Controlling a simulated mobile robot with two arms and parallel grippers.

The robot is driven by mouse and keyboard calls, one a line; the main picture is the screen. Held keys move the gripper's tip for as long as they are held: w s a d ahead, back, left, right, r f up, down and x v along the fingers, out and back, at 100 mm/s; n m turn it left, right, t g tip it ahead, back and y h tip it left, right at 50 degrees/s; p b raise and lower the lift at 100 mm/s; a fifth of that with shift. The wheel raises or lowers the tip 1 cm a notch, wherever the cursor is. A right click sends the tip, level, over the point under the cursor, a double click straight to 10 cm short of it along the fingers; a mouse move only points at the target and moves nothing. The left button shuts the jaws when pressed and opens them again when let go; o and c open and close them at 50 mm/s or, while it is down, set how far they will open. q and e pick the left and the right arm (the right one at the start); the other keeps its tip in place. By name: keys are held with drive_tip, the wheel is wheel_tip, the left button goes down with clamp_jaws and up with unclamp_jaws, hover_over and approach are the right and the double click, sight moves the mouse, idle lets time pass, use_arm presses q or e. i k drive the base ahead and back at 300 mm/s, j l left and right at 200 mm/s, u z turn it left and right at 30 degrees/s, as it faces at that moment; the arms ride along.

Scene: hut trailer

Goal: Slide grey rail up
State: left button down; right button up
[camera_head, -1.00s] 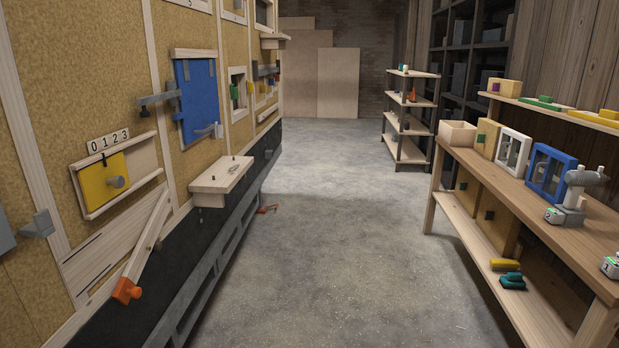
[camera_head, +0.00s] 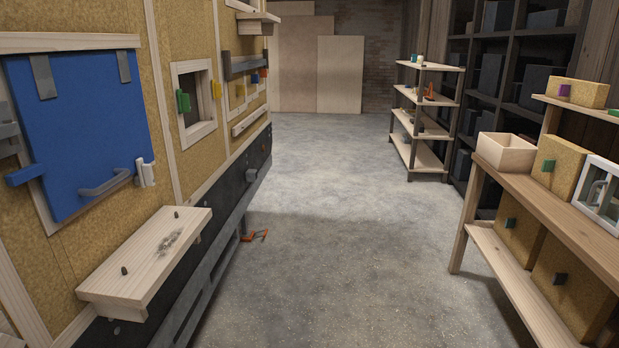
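A dark grey horizontal bar (camera_head: 246,65) is mounted on the left wall, beyond a small framed window. It is the most rail-like grey thing in view, but I cannot tell for sure that it is the task's grey rail. Small coloured pieces show just below it, too small to make out. Neither of my grippers is in view.
A blue door panel (camera_head: 80,125) with a grey handle is near on the left wall. A wooden ledge (camera_head: 140,262) juts out below it. A workbench (camera_head: 555,215) stands on the right, shelves (camera_head: 427,116) farther back.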

sight(241, 67)
drive_tip(key=i, duration=2.45)
drive_tip(key=i+l, duration=0.1)
drive_tip(key=i, duration=2.35)
drive_tip(key=j+u, duration=0.05)
drive_tip(key=j, duration=0.05)
